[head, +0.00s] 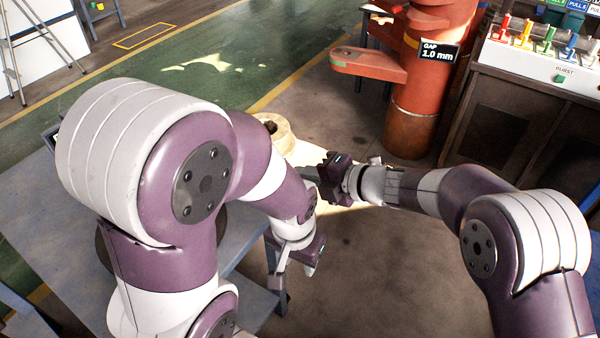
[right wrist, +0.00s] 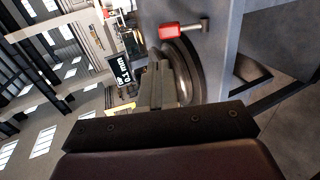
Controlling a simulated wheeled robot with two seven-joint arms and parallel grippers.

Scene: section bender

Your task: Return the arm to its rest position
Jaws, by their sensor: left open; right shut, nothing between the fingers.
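Both of my arms show in the head view, bent toward each other in the middle. My left gripper (head: 292,274) points downward beside the right edge of the blue-grey table (head: 50,225). It is open, with nothing seen in it. My right gripper (head: 308,174) points left, close to my left forearm; whether they touch I cannot tell. In the right wrist view, the right gripper's fingers (right wrist: 162,84) are together with nothing between them. Part of its tips in the head view is hidden by my left arm.
An orange-red column machine (head: 420,90) with a "GAP 1.0 mm" sign (head: 438,52) stands beyond, near a lever console (head: 540,60). A red-tipped handle (right wrist: 180,30) is close to the right fingers. Floor between the arms is clear.

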